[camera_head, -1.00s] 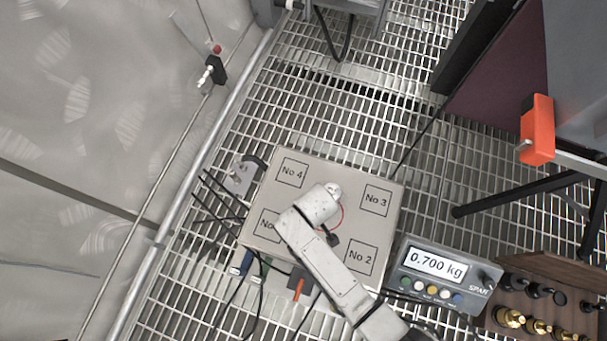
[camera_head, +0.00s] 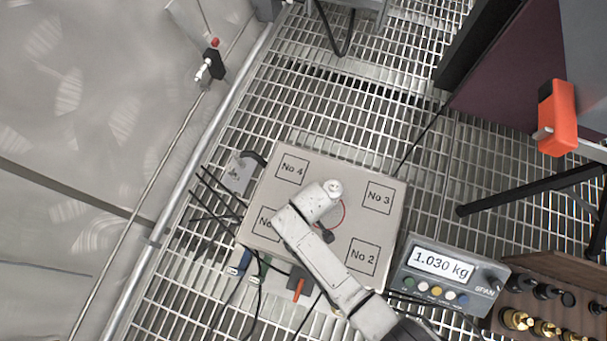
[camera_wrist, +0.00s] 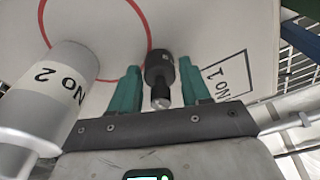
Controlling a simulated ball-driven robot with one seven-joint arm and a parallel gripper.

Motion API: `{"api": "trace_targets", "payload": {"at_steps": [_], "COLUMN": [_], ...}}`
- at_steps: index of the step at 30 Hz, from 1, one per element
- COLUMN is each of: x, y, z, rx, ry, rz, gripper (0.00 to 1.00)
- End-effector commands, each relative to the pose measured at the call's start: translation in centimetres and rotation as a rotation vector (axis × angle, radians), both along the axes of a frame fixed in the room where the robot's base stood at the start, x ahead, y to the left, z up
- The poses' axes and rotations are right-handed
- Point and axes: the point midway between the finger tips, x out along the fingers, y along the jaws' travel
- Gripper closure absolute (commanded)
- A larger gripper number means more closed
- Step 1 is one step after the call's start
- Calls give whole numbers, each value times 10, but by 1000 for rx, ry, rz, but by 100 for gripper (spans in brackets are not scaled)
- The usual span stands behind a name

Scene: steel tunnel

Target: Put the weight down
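The small black weight (camera_wrist: 159,72) stands on the pale platform of the scale (camera_wrist: 205,30) in the wrist view, between the red circle and the No 1 square. My gripper (camera_wrist: 160,72) has its teal fingers on either side of it, with narrow gaps showing. In the head view my arm covers the gripper. A small dark piece (camera_head: 326,235) shows beside the arm there; I cannot tell whether it is the weight. The platform (camera_head: 335,165) has numbered corner squares. The display (camera_head: 442,265) reads 1.030 kg.
A grey cylinder (camera_wrist: 72,72) with No 2 on it stands close left of the fingers in the wrist view. A wooden rack (camera_head: 565,268) holds brass and black weights at the lower right. Cables lie left of the platform. An orange block (camera_head: 557,118) is at the right.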

Motion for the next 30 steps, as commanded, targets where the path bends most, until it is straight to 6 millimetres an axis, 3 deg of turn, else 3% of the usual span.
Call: {"api": "trace_targets", "payload": {"at_steps": [4, 14, 30], "x": [0, 0, -8], "y": [0, 0, -9], "z": [0, 8, 105], "rx": [0, 0, 1], "ry": [0, 0, -1], "rz": [0, 0, -1], "gripper": [40, 40, 40]}}
